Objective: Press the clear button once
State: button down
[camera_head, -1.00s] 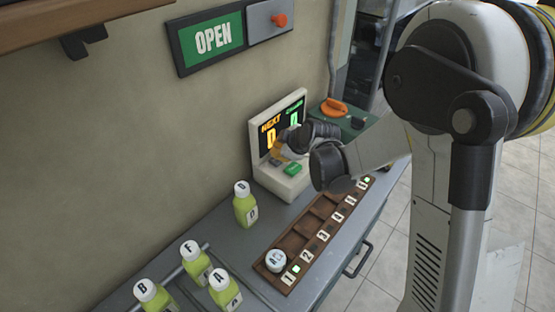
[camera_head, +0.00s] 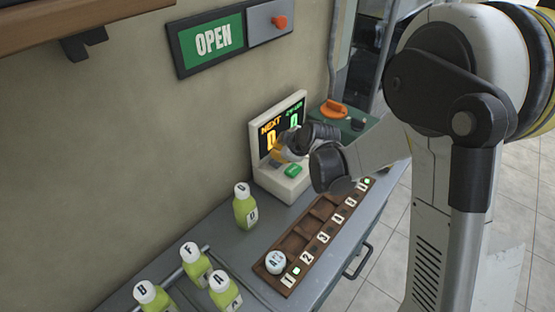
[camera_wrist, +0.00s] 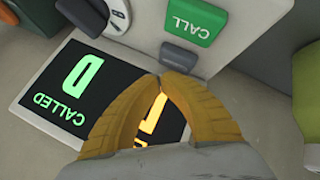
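The call device (camera_head: 270,183) stands against the wall with a dark screen (camera_head: 283,126) showing NEXT and CALLED, each over a "D". Its green CALL button (camera_wrist: 198,18) also shows in the head view (camera_head: 293,170). A dark grey button (camera_wrist: 180,56) sits beside CALL; no label is readable on it, so I cannot confirm that it is the clear button. My gripper (camera_wrist: 163,80) is shut and empty, its yellow fingertips meeting right at the grey button's edge; contact cannot be told. In the head view my gripper (camera_head: 277,156) hides the grey button.
Another dark grey part (camera_wrist: 82,15) sits by a white dial. A wooden numbered rack (camera_head: 310,236) holds one round cap. Several green bottles (camera_head: 245,208) stand to the left.

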aim_at(273, 138)
jog(key=shift+f+b, duration=0.45)
jog(key=shift+f+b, duration=0.5)
dwell(0.7)
jog(key=shift+r, duration=0.1)
jog(key=shift+r+p, duration=0.65)
jog(key=shift+r, duration=0.2)
jog(key=shift+r, duration=0.1)
jog(key=shift+r+p, duration=1.75)
jog(key=shift+r, duration=0.65)
